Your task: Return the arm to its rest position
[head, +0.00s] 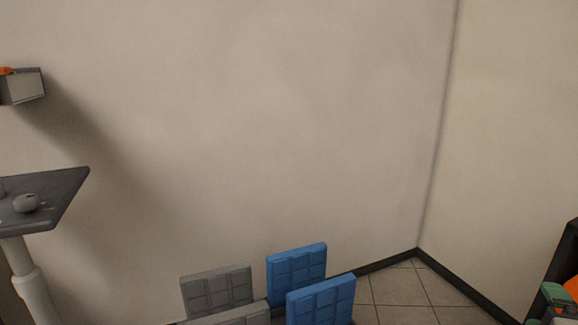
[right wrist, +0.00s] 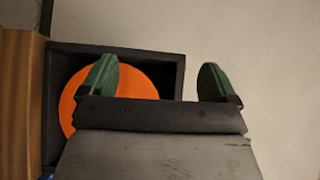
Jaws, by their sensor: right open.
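My right gripper (head: 558,297) shows at the lower right edge of the head view, partly cut off by the frame, with a green fingertip in sight. In the right wrist view the gripper (right wrist: 158,82) has its two green fingers wide apart with nothing between them. Behind the left finger is an orange disc (right wrist: 140,82) in a dark open box (right wrist: 165,62). I cannot tell how far the fingers are from it. My left gripper is not in view.
Two blue panels (head: 297,262) and grey panels (head: 217,288) stand low near the wall. A dark tabletop (head: 62,190) with a small round grey object (head: 26,203) is at left, below a grey box (head: 22,88). Tiled floor (head: 395,288) in the corner is clear.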

